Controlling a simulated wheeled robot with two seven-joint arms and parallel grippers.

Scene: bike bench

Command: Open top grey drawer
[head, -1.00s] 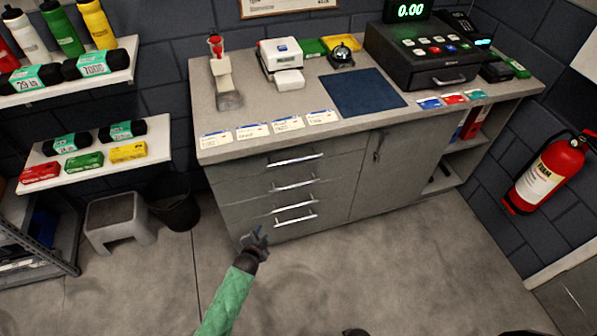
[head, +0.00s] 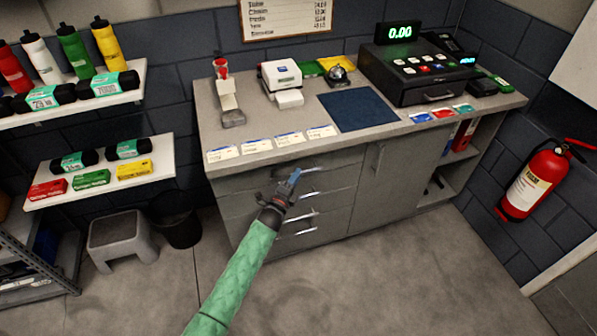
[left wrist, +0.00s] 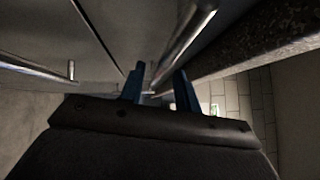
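The grey drawer unit under the counter has several stacked drawers with bar handles, and all look shut. The top grey drawer (head: 341,160) sits just below the counter edge, with its silver handle (head: 314,168) partly hidden by my left gripper. My left gripper (head: 292,181) is in front of the upper drawers, near that handle. In the left wrist view its two blue fingers (left wrist: 160,86) are apart with nothing held between them. A silver bar handle (left wrist: 188,38) runs just ahead of the fingers; I cannot tell whether they touch it. My right gripper is out of view.
The counter (head: 228,138) holds price cards, a blue mat (head: 357,111) and a cash register (head: 420,75). A grey step stool (head: 120,238) and black bin (head: 176,218) stand left of the drawers. A fire extinguisher (head: 535,182) hangs at right. The floor in front is clear.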

